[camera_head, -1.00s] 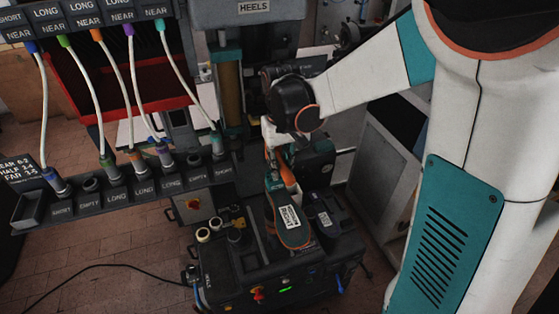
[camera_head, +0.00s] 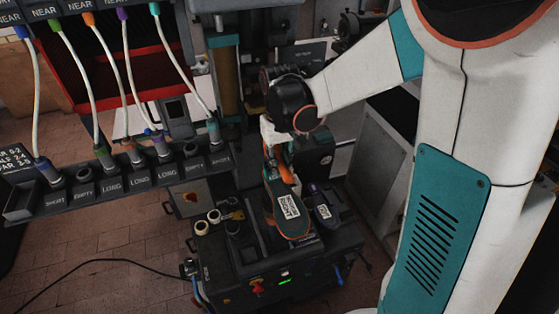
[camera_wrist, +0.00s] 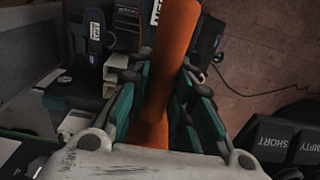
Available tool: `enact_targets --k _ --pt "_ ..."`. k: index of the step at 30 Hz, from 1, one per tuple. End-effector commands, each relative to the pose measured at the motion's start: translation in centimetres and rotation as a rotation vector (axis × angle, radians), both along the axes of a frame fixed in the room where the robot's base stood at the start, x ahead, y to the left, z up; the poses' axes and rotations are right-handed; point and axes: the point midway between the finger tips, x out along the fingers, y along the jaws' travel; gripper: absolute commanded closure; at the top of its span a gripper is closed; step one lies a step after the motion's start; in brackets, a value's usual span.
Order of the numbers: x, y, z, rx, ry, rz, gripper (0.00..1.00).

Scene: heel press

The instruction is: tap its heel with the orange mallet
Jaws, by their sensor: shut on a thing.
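My gripper (camera_wrist: 158,100) is shut on the orange mallet (camera_wrist: 172,45), whose long orange shaft runs between the teal fingers and out of the top of the wrist view. In the head view the orange mallet (camera_head: 285,173) shows just below my wrist, partly hidden by my gripper (camera_head: 275,158). The mallet is close to the far end of the sole. I cannot tell whether they touch, and that end is partly hidden.
A black rack (camera_head: 115,188) with labelled sockets and several cabled plugs stands at the left. Red and blue levers and yellowish knobs are on the machine. A grey cabinet (camera_head: 375,170) stands right.

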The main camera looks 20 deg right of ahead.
Motion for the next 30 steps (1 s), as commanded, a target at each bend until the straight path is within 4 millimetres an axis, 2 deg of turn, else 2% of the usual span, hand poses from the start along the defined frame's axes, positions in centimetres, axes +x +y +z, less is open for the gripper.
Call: enact_targets --k 8,16,25,30 --pt "0.0 0.0 -4.6 0.0 0.0 0.0 1.0" --pt "0.0 0.0 -3.2 0.0 0.0 0.0 1.0" --pt "0.0 0.0 0.4 0.0 0.0 0.0 1.0" --pt "0.0 0.0 0.6 0.0 0.0 0.0 1.0"
